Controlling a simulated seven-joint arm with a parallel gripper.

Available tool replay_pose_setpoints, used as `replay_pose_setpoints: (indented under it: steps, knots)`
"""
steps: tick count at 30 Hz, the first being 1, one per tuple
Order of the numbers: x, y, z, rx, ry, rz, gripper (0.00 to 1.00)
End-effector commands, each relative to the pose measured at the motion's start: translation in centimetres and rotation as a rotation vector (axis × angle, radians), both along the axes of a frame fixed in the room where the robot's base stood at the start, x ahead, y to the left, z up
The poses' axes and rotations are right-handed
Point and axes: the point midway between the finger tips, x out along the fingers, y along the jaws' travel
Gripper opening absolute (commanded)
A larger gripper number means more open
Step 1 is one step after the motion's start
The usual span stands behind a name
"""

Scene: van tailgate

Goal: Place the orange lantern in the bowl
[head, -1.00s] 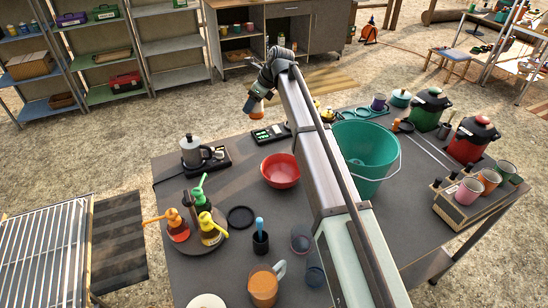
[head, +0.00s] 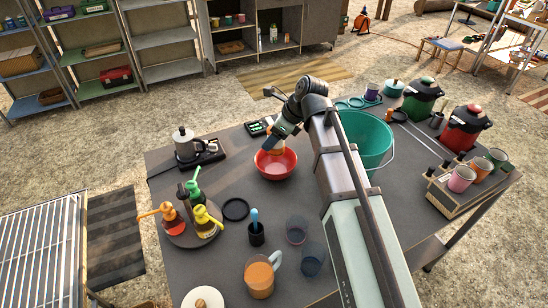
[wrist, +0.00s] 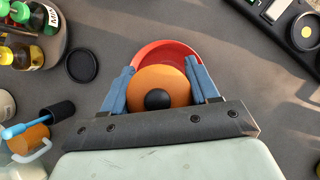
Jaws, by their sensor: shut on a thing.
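The orange lantern (wrist: 172,84) is held between the blue fingers of my gripper (wrist: 160,90), with its round orange top and black knob facing the wrist camera. In the head view my gripper (head: 272,146) points down at the red bowl (head: 276,172), and only a little of the lantern shows below the fingers. The bowl stands on the grey table, and its rim also shows behind the lantern in the wrist view (wrist: 165,49). The lantern is over or partly inside the bowl; whether it touches the bottom is hidden.
A teal bucket (head: 368,140) stands right of the bowl, behind my arm. A moka pot (head: 184,145) on a dark plate is to the left. Pump bottles (head: 203,221) stand on a round tray at front left. A black disc (head: 236,209) lies in front of the bowl.

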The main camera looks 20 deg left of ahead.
Motion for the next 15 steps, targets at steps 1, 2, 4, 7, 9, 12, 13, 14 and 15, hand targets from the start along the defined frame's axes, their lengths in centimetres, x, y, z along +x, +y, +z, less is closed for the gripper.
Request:
replay_pose_setpoints:
  steps: [1,2,4,7,9,12,13,14,15]
  knots:
    - [-0.1,-0.1,-0.8,-0.001,0.002,0.0,0.25]
    - [-0.1,-0.1,-1.3,-0.002,0.002,0.0,0.25]
    - [-0.1,0.0,-2.3,-0.001,0.002,0.0,0.25]
    - [-0.1,-0.1,-3.7,-0.002,0.002,0.0,0.25]
    - [-0.1,0.0,-4.3,-0.001,0.0,-0.001,0.25]
    - [0.0,0.0,-4.8,0.0,0.0,-0.001,0.25]
    - [0.0,0.0,-5.0,-0.001,0.0,-0.001,0.25]
    - [0.0,0.0,-5.1,-0.001,0.001,0.0,0.25]
    - [-0.1,0.0,-5.4,-0.001,0.001,0.0,0.25]
